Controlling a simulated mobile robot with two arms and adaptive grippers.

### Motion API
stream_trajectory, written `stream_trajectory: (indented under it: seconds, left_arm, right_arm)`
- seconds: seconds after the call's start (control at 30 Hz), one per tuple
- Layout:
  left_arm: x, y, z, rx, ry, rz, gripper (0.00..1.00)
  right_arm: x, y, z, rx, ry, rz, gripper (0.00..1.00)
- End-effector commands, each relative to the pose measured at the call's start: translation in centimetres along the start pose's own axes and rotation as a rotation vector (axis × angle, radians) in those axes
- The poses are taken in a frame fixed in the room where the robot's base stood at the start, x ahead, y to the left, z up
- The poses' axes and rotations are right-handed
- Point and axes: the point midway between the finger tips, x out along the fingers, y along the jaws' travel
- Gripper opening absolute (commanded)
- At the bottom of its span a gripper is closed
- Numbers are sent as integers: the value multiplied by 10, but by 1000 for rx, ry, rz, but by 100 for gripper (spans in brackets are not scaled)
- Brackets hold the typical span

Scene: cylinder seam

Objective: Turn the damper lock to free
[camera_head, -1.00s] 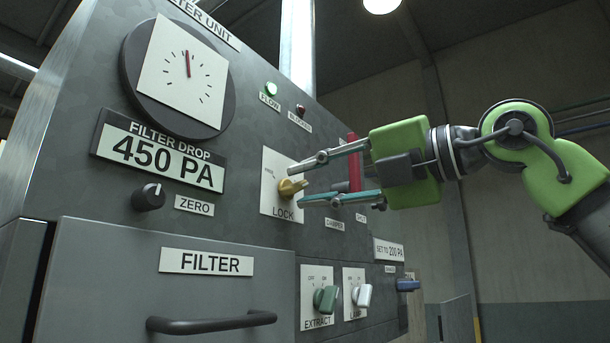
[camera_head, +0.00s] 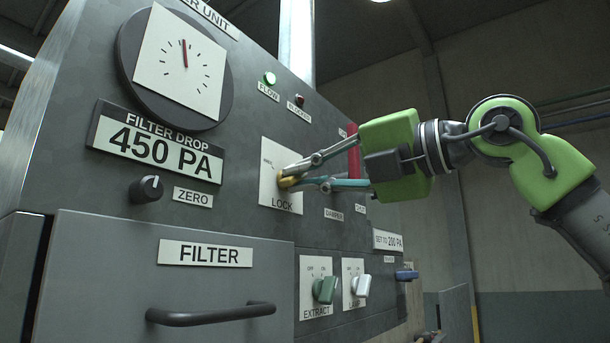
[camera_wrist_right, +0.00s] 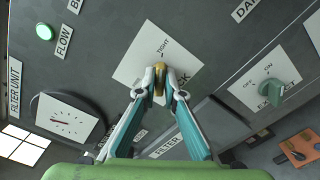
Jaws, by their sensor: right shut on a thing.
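The damper lock is a brass knob (camera_head: 287,181) on a white plate (camera_head: 281,205) marked LOCK, on the grey filter unit. It also shows in the right wrist view (camera_wrist_right: 160,85), where the word TIGHT is readable on the plate and the other marking is hidden by the fingers. My right gripper (camera_head: 291,177) is shut on the knob, with one fingertip on each side of it. The right wrist view shows both fingertips (camera_wrist_right: 160,77) closed around it. My left gripper is not in view.
A red handle (camera_head: 353,155) stands behind my right gripper, by the DAMPER label (camera_head: 334,214). Below are the green EXTRACT knob (camera_head: 325,290) and white LAMP knob (camera_head: 361,286). The filter drawer handle (camera_head: 212,315) juts out at lower left. The display (camera_head: 157,148) reads 450 PA.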

Motion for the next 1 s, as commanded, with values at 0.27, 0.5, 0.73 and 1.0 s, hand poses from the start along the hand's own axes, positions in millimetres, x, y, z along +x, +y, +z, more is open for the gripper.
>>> stream_trajectory:
  seconds: [0.27,0.5,0.73,1.0]
  left_arm:
    - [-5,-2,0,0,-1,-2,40]
    - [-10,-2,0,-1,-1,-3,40]
    - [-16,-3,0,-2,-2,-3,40]
    - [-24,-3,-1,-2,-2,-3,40]
  right_arm:
    - [0,1,1,-163,1,-1,0]
    - [0,2,0,-385,1,-1,0]
    - [0,2,0,-605,1,-1,0]
    - [0,3,0,-860,1,0,0]
